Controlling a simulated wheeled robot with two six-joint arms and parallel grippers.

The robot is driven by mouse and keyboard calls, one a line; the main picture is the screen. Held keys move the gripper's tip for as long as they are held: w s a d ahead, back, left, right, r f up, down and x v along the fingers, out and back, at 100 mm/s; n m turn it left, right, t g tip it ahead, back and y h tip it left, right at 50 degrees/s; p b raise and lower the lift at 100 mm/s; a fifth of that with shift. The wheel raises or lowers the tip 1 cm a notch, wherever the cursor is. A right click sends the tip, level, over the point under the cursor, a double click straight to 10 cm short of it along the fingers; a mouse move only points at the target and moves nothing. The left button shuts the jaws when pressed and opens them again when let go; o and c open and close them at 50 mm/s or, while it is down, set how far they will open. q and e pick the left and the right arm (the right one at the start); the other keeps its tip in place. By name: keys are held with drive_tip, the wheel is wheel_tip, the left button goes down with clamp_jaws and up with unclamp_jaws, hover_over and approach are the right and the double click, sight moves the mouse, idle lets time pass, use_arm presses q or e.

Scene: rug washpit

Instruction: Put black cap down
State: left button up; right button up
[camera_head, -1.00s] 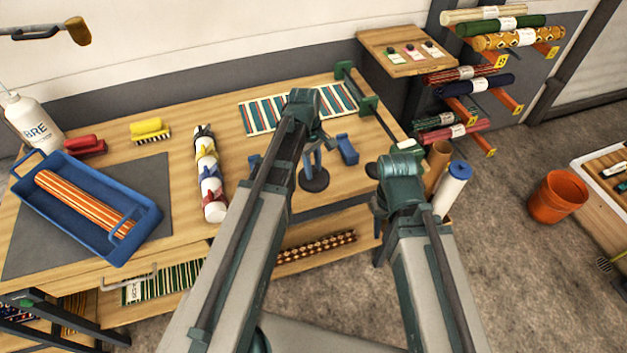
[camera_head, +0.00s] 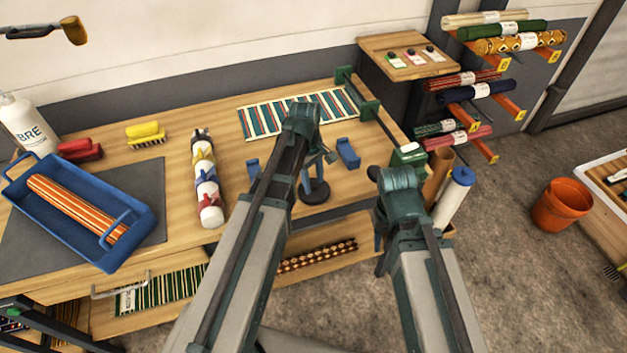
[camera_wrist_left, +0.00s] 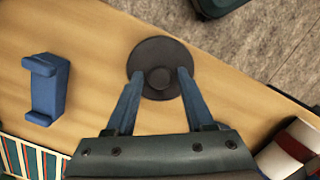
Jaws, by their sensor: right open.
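The black cap (camera_head: 314,192) is a dark round disc with a raised round middle. It is below my left gripper (camera_head: 311,170), near the front edge of the wooden bench. In the left wrist view the cap (camera_wrist_left: 160,46) lies at the tips of the two blue fingers (camera_wrist_left: 161,75), which stand on both sides of its raised middle. I cannot tell whether the cap touches the bench. My right gripper (camera_head: 382,243) is open and empty off the bench's front right corner; its fingers are partly hidden by the arm.
Two blue blocks (camera_head: 347,152) (camera_head: 253,168) stand near the cap. A blue tray (camera_head: 140,240) holds an orange striped roll. Bare wood surrounds the cap.

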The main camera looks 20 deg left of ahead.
use_arm(q)
drive_tip(key=shift+o, duration=0.5)
drive_tip(key=shift+r, duration=0.15)
wheel_tip(320, 180, up, 12)
drive_tip(key=a+p, duration=0.1)
drive_tip(key=p, duration=1.1)
drive_tip(key=s+d+m+y, duration=0.2)
drive_tip(key=s+d+m, duration=0.9)
drive_tip(key=s+m, duration=0.3)
drive_tip(key=shift+s+d+m, duration=0.2)
drive_tip(key=shift+d+m, duration=0.1)
drive_tip(key=shift+m, duration=1)
